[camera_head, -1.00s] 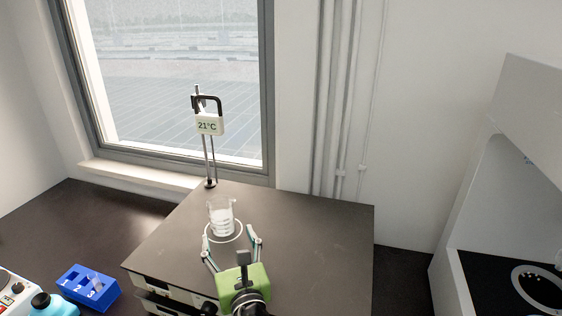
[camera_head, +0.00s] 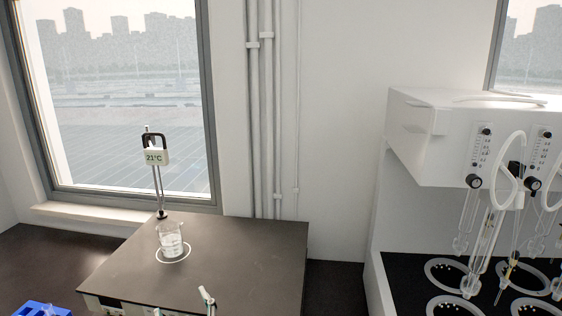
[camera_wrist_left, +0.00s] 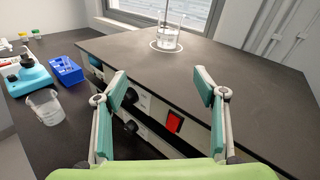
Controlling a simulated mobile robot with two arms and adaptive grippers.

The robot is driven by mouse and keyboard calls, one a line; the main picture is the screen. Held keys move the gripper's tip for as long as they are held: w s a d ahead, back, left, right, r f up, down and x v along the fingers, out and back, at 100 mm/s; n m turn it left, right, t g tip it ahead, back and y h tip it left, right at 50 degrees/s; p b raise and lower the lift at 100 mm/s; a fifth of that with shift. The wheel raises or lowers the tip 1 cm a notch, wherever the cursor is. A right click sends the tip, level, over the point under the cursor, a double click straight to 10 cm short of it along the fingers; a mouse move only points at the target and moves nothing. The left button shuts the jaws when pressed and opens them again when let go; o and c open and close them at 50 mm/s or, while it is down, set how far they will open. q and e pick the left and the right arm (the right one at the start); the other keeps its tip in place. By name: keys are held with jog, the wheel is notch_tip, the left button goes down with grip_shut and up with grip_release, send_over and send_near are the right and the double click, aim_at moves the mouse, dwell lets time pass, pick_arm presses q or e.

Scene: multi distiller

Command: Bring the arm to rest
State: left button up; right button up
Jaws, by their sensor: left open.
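My left gripper shows in the left wrist view (camera_wrist_left: 166,92) with its two teal fingers spread wide and nothing between them. In the head view only its fingertips (camera_head: 208,301) show at the bottom edge, in front of the hotplate (camera_head: 262,248). A glass beaker (camera_head: 171,240) with clear contents stands upright inside the white ring on the hotplate top. The beaker also shows in the left wrist view (camera_wrist_left: 168,32), well beyond the fingers and apart from them. My right gripper is in neither view.
A thermometer display (camera_head: 156,157) reading 21°C hangs on a stand behind the beaker. A white distiller (camera_head: 437,140) with glassware stands at the right. A blue rack (camera_wrist_left: 66,70), another beaker (camera_wrist_left: 45,107) and a teal-topped device (camera_wrist_left: 27,77) stand left of the hotplate.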

pick_arm(q)
jog(key=s+a+f+n+g+h, duration=0.1)
jog(key=s+f+n+g+h, duration=0.1)
jog(key=s+f+n, duration=0.4)
jog(key=s+f+n+g+h, duration=0.1)
jog(key=s+f+n+g, duration=0.2)
jog(key=s+f+n, duration=0.3)
jog(key=s+a+f+n+g+h, duration=0.1)
jog(key=s+f+n+g+h, duration=0.1)
jog(key=s+f+n, duration=0.4)
jog(key=shift+s+a+n+g+h, duration=0.3)
jog(key=shift+s+n+g, duration=0.3)
jog(key=shift+s+g, duration=0.25)
jog(key=s+d+f+n+g+h, duration=0.1)
jog(key=s+d+n+g+h, duration=0.2)
jog(key=s+n, duration=0.5)
notch_tip(320, 180, down, 26)
jog(key=s+m, duration=0.1)
jog(key=s, duration=0.2)
jog(key=s+a+f+g+b, duration=0.1)
jog(key=s+a+f+g, duration=0.1)
jog(key=s+f, duration=1.5)
jog(key=shift+s+a+f+m+b, duration=0.2)
jog(key=shift+s+f+m+b, duration=0.1)
jog(key=shift+f, duration=0.3)
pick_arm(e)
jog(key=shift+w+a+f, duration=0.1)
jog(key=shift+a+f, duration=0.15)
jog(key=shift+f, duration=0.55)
